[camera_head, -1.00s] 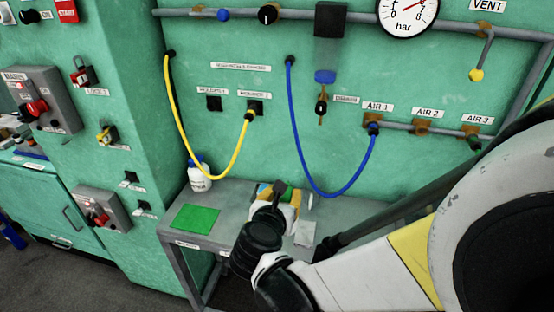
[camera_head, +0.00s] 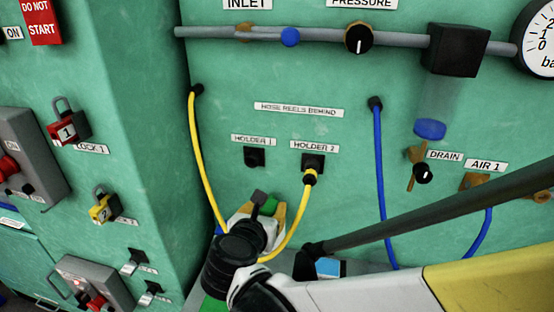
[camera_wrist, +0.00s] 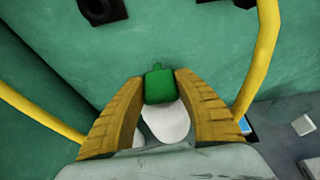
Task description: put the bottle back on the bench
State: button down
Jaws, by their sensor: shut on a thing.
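My gripper (camera_head: 264,210) has yellow fingers shut on a bottle with a green top (camera_head: 262,203). The wrist view shows the bottle's green top (camera_wrist: 158,86) and rounded white body (camera_wrist: 168,122) between the finger pads of my gripper (camera_wrist: 160,95). The lower part of the bottle is hidden by the gripper. The grey bench (camera_wrist: 285,108) shows at the right of the wrist view, below and beside the gripper. In the head view my arm covers most of the bench.
A yellow hose (camera_head: 204,160) loops down behind my gripper to holder 2 (camera_head: 312,163); it passes on both sides in the wrist view. A blue hose (camera_head: 380,180) hangs to the right. A green mat (camera_head: 212,304) peeks out below. The green panel wall stands close behind.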

notch_tip(320, 180, down, 10)
jog(key=b, duration=0.5)
jog(key=shift+r, duration=0.1)
jog(key=c, duration=1)
grip_release()
jog(key=shift+o, duration=0.2)
